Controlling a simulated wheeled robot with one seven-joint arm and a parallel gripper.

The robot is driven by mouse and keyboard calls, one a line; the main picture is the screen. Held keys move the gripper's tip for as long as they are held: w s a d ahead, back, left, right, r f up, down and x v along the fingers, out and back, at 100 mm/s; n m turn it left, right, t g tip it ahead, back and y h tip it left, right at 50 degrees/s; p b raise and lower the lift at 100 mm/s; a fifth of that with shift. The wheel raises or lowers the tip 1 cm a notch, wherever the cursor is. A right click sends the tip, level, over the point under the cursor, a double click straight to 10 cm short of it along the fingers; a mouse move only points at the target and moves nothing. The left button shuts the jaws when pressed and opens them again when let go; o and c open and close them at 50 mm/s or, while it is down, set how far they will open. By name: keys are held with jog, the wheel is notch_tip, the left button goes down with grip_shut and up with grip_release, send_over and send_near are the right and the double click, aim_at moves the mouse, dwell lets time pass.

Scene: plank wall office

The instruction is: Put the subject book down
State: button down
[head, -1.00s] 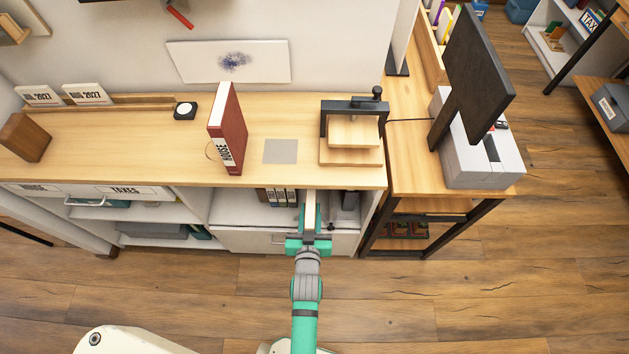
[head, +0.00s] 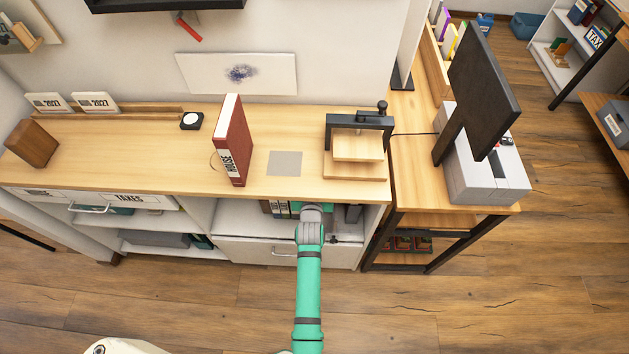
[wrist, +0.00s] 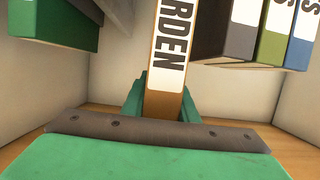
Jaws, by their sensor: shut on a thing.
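The subject book, with a tan spine and a white label of which "RDEN" shows, is in the wrist view (wrist: 166,65). In the head view my wrist reaches into the open shelf compartment under the desk; gripper and held book are hidden there. Several binders (head: 277,208) stand in that compartment. In the wrist view the blue binder (wrist: 242,32) and its neighbours are right of the book, with a gap. I cannot tell whether the book touches the shelf floor.
A green object (wrist: 55,22) is at the upper left of the wrist view. A red book (head: 235,145) stands on the desk (head: 120,150), near a grey square (head: 285,163) and a press (head: 357,150). A white drawer (head: 270,252) is below the compartment.

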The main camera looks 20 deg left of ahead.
notch_tip(320, 180, down, 7)
jog(key=w, duration=0.2)
jog(key=shift+w+a, duration=0.15)
jog(key=shift+a, duration=0.2)
jog(key=shift+f, duration=0.1)
jog(key=c, duration=1.4)
grip_release()
jog(key=shift+f, duration=0.1)
